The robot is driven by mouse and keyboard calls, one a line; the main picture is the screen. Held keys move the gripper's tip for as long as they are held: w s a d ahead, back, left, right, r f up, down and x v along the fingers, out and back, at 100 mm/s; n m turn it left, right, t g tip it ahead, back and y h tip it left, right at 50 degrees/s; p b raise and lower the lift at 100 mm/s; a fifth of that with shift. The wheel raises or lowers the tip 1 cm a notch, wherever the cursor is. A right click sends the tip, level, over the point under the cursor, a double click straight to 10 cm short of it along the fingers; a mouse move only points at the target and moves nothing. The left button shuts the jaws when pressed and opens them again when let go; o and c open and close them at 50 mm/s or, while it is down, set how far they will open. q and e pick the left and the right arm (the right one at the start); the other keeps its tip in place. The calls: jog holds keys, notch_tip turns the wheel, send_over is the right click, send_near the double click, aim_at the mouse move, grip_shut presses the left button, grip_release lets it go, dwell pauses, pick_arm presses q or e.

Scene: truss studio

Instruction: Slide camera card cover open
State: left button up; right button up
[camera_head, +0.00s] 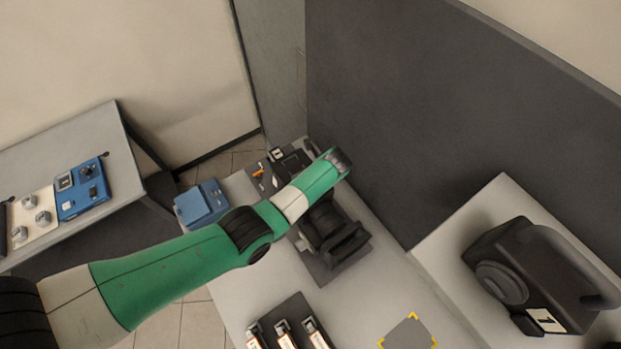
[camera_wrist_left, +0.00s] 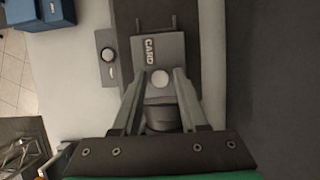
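The card cover (camera_wrist_left: 172,52), a grey plate marked CARD, lies on the camera body in the left wrist view. It has a small pale round knob (camera_wrist_left: 160,78) near its lower edge. My left gripper (camera_wrist_left: 160,75) is open, with one finger on each side of the knob and a visible gap to it. I cannot tell how deep the fingertips reach. In the head view the dark camera (camera_head: 335,243) is on the table, partly hidden by my green left arm. The left fingers are hidden there. My right gripper is not in view.
A blue box (camera_head: 202,203) stands at the table's left edge. A dark rack with several cards (camera_head: 283,330) and a yellow-cornered pad (camera_head: 407,333) are at the front. A black device (camera_head: 530,270) sits on the right. A side table (camera_head: 110,150) holds a blue panel.

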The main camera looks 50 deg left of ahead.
pick_arm(q)
jog(key=shift+o, duration=0.8)
jog(key=shift+d+r, duration=0.1)
jog(key=shift+r, duration=0.2)
jog(key=p+v, duration=0.1)
jog(key=v, duration=1)
jog(key=shift+p, duration=0.3)
